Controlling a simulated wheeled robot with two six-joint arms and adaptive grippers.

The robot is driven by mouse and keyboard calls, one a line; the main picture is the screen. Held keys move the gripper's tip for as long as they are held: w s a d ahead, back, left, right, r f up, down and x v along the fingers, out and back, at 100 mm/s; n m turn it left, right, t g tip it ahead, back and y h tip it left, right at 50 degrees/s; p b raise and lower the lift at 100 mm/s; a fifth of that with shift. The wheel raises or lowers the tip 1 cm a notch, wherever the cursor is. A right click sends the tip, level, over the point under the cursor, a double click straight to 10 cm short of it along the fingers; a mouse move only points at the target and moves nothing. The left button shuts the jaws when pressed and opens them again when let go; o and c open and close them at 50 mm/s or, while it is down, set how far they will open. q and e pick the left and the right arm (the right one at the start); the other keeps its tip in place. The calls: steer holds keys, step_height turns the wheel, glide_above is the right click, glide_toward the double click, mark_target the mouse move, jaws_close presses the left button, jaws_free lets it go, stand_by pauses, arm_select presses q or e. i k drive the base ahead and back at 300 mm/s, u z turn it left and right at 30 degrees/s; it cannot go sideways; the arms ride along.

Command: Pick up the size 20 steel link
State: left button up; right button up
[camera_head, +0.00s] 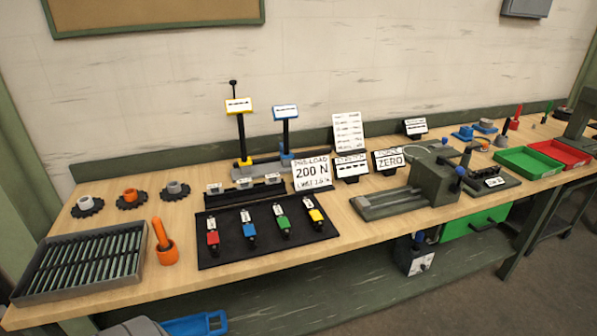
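I cannot pick out the size 20 steel link by sight, as the small labels are too blurred to read. A black rack (245,196) carries three small pieces with pale labels, perhaps links. In front of it a black mat (267,243) bears several tagged tools with red, blue, green and yellow parts. A grey tray (33,298) at the left end of the bench holds rows of thin dark bars. Neither of my grippers shows in the head view.
Three dark sprockets (131,200) lie at the back left of the wooden bench (190,281). A grey vise-like fixture (435,184), green bin (528,163) and red bin (562,153) stand right.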

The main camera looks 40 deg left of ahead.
mark_target(244, 184)
steer(key=u, duration=0.2)
steer(key=i, duration=1.05)
steer(key=u, duration=0.6)
